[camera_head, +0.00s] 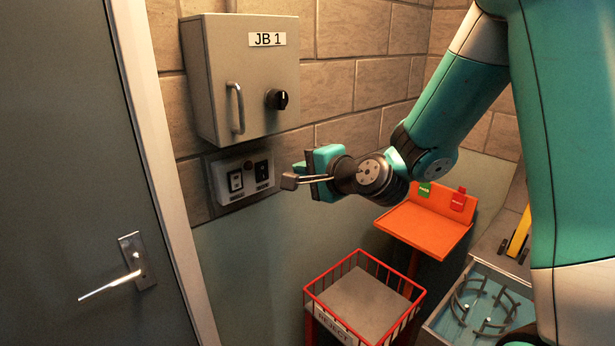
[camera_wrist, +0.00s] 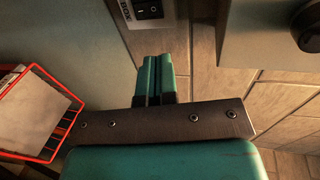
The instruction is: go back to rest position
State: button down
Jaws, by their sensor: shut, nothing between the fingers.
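My gripper (camera_head: 290,181) is in front of the tiled wall, a little right of the switch panel (camera_head: 228,190) and below the grey JB 1 box (camera_head: 205,100). Its fingers point left in the head view. In the wrist view my gripper (camera_wrist: 156,72) has its two teal fingers side by side, with nothing between them. The switch panel shows at the top of the wrist view (camera_wrist: 165,22), beyond the fingertips. I cannot tell the exact gap between the fingers and the panel.
A grey door (camera_head: 60,240) with a lever handle stands at left. A red wire REJECT basket (camera_head: 318,297) is below my gripper. An orange tray (camera_head: 425,228) stands behind it, and a blue-grey bin (camera_head: 450,330) is at the lower right.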

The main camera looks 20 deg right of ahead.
jog(key=shift+s+d+r, duration=0.1)
jog(key=shift+s+r, duration=0.05)
jog(key=shift+s, duration=0.2)
dwell(0.3)
jog(key=s+a+n+g+y, duration=0.1)
jog(key=s+a+n+g, duration=0.45)
jog(key=s+n, duration=0.3)
jog(key=s+a+n+g+y, duration=0.1)
jog(key=s+a+n+g, duration=0.4)
jog(key=s+a+n, duration=0.4)
jog(key=s+d+n+g+h, duration=0.2)
jog(key=s+d+n+g, duration=0.2)
jog(key=s, duration=0.6)
jog(key=shift+s+d, duration=0.2)
jog(key=shift+s, duration=0.15)
